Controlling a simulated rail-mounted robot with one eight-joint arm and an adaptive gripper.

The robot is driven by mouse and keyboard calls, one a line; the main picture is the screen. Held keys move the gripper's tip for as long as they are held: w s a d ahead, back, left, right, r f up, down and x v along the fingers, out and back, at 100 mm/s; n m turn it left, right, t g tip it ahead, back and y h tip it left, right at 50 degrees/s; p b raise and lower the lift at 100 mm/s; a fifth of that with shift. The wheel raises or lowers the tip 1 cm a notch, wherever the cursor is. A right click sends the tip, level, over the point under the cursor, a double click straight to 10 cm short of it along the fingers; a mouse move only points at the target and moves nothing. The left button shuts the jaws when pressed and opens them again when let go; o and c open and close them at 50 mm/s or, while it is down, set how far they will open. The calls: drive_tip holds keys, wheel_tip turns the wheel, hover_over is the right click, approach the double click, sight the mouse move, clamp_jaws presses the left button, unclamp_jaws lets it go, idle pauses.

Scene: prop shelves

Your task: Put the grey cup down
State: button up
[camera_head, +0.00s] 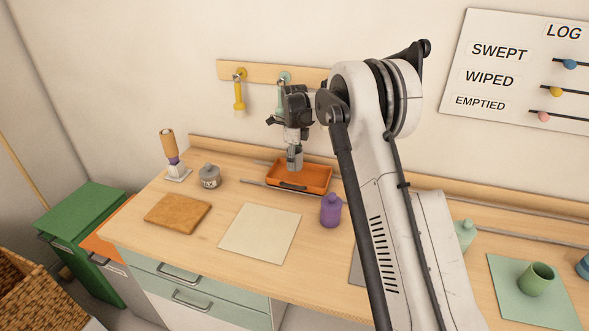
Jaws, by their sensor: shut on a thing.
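My gripper (294,146) points down over the orange tray (317,188) near the back of the wooden counter. It is shut on the grey cup (295,161), which shows as a small grey shape below the fingers. The cup is upright, at or just above the left part of the tray. I cannot tell whether its base touches the tray floor. The fingers are small and partly hidden against the dark wrist.
A grey lidded pot (209,176) and a paper-roll-like holder (170,150) stand left of the tray. A purple bottle (331,210) stands in front. A cream mat (260,232) is bare. A green cup (536,279) stands on a green mat (508,275) at right.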

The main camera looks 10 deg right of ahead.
drive_tip(key=shift+f, duration=1.95)
drive_tip(key=shift+f, duration=0.15)
drive_tip(key=o, duration=1.3)
drive_tip(key=shift+c, duration=0.2)
